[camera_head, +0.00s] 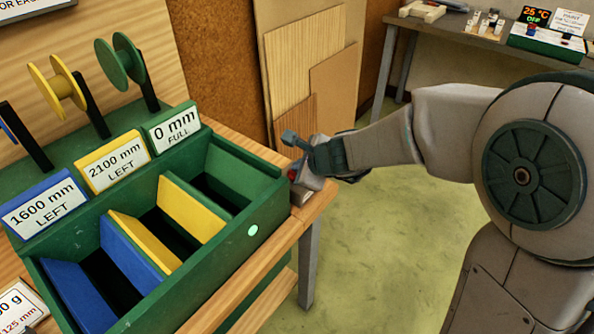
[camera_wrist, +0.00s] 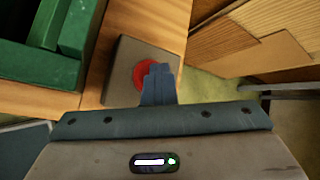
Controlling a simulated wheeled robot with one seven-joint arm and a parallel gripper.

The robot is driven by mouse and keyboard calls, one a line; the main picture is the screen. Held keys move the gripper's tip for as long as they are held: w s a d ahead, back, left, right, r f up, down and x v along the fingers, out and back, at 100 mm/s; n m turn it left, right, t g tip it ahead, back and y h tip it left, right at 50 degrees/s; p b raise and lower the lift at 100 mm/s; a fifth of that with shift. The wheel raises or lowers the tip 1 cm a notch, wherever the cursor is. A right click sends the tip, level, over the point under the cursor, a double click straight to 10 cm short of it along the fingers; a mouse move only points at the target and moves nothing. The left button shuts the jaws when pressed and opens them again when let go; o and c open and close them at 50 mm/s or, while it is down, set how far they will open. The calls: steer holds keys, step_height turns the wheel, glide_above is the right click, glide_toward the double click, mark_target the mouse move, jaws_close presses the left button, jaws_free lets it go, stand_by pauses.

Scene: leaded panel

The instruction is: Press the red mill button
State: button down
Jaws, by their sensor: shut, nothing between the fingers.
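The red mill button (camera_wrist: 148,73) sits on a grey box (camera_wrist: 125,60) at the bench corner in the wrist view. My gripper (camera_wrist: 158,72) is shut and empty, and its fingertips overlap the right part of the button in that view. In the head view my gripper (camera_head: 290,138) is at the right end of the bench, by the green bin unit. A small part of the red button (camera_head: 292,175) shows below it there, mostly hidden by my gripper. I cannot tell whether the fingertips touch the button.
The green bin unit (camera_head: 262,190) with blue and yellow dividers stands left of the button, close to it. Wooden boards (camera_head: 300,60) lean against the wall behind. A second bench (camera_head: 455,25) stands at the back right. The floor right of the bench is clear.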

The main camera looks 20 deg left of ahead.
steer(key=shift+s+d+f, duration=0.1)
steer(key=shift+d+f, duration=0.05)
steer(key=shift+f, duration=0.25)
step_height(320, 180, up, 6)
steer(key=p, duration=0.5)
steer(key=shift+r+p, duration=0.25)
steer(key=shift+p, duration=0.05)
